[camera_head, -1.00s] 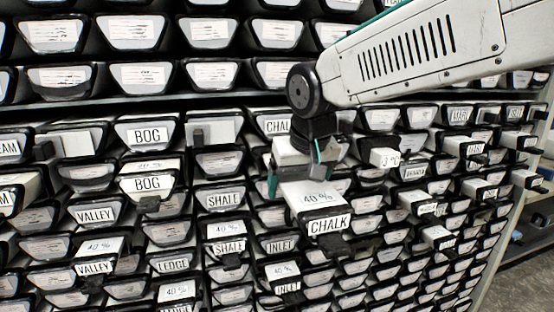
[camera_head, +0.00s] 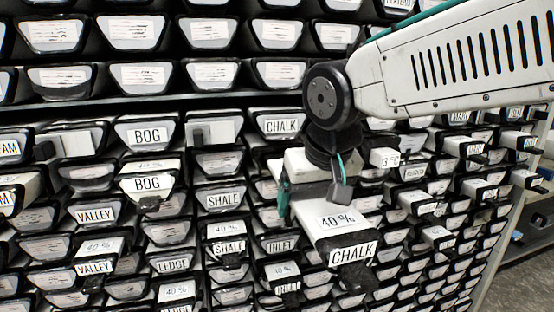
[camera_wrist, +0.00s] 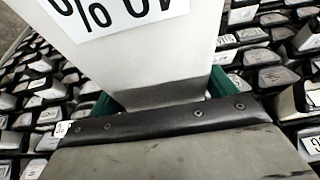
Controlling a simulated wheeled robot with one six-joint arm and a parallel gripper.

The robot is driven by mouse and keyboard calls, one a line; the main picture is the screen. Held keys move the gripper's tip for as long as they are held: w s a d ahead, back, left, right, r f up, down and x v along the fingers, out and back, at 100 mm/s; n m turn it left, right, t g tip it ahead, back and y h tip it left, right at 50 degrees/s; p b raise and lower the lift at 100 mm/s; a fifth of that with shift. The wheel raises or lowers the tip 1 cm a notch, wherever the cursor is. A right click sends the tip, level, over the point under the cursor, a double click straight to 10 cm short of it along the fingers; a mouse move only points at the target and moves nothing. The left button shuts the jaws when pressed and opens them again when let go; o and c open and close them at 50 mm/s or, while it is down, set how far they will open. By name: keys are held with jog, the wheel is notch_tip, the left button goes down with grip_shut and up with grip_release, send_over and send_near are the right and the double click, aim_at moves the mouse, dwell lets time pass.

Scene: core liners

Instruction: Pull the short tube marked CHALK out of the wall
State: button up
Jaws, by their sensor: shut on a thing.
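The short CHALK tube (camera_head: 345,222) is a pale box with "40 %" on top and a black-framed CHALK label on its front end. It stands out from the wall towards the camera, in the middle right of the head view. My gripper (camera_head: 315,195) is shut on it from above, with green-edged fingers at its sides. In the wrist view the tube's pale top (camera_wrist: 140,50) with the upside-down "40 %" print fills the upper middle, between the fingers. The tube's rear end is hidden behind my gripper, so I cannot tell whether it is clear of its slot.
Another CHALK label (camera_head: 281,125) is on a tray front in the wall above left. Short tubes marked BOG (camera_head: 147,184), SHALE (camera_head: 229,247), VALLEY (camera_head: 95,267) and INLET (camera_head: 287,288) jut out nearby. A tube marked "3 °C" (camera_head: 384,158) sticks out to the right of my gripper.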

aim_at(324, 203)
jog(key=shift+s+d+r, duration=0.1)
jog(key=shift+s+d, duration=0.2)
jog(key=shift+s, duration=0.65)
jog(key=shift+s+d, duration=0.25)
jog(key=shift+s, duration=0.65)
